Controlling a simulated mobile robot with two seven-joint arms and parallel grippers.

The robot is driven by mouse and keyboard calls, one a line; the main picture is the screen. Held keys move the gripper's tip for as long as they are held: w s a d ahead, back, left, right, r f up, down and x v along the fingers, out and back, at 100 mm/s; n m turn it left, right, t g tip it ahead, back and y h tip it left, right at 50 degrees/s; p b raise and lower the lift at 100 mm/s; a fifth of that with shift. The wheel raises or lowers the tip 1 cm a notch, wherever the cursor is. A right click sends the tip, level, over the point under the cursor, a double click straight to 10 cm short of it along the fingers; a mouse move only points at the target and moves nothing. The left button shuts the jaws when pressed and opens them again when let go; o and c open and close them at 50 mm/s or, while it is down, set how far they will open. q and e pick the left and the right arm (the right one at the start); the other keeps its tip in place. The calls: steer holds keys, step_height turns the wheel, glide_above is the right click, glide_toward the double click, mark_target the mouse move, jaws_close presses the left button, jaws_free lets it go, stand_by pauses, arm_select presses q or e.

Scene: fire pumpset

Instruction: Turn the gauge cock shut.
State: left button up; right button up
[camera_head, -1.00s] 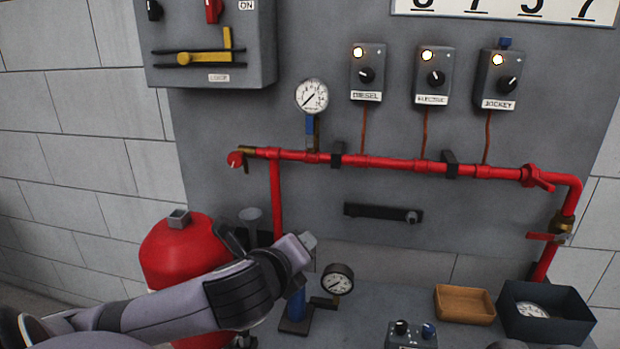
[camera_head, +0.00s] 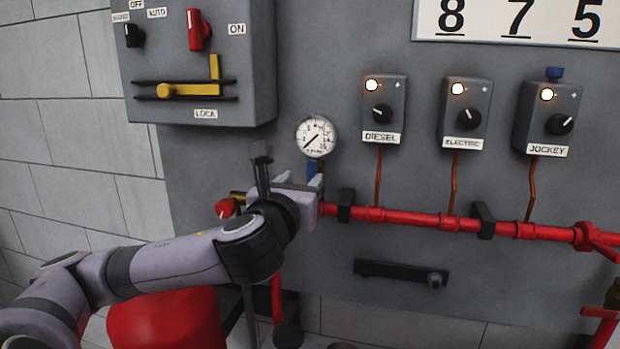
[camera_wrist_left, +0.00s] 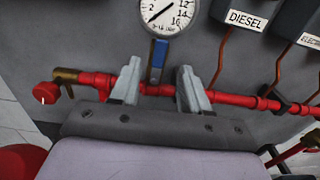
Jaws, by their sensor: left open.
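The gauge cock has a blue lever (camera_head: 312,169) that sits just under the round white pressure gauge (camera_head: 316,136) on the red pipe. In the left wrist view the blue lever (camera_wrist_left: 158,58) stands upright below the gauge (camera_wrist_left: 168,14). My left gripper (camera_wrist_left: 158,70) is open, with one finger on each side of the lever in that view. I see no clear contact. In the head view my left gripper (camera_head: 301,182) is just below the gauge and hides the lower part of the cock. My right gripper is not in view.
The red pipe (camera_head: 400,217) runs along the grey panel, with a red-ended fitting (camera_head: 225,208) at its left end. Three switch boxes, including DIESEL (camera_head: 383,108), are to the right. A grey box with a yellow lever (camera_head: 190,90) is above left. A red tank (camera_head: 165,320) stands below.

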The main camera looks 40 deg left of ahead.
mark_target(312, 170)
arm_select(q)
steer(key=p+x, duration=0.1)
steer(key=x, duration=0.2)
steer(key=shift+w+a, duration=0.15)
steer(key=shift+w, duration=0.15)
steer(key=shift+x, duration=0.8)
jaws_close()
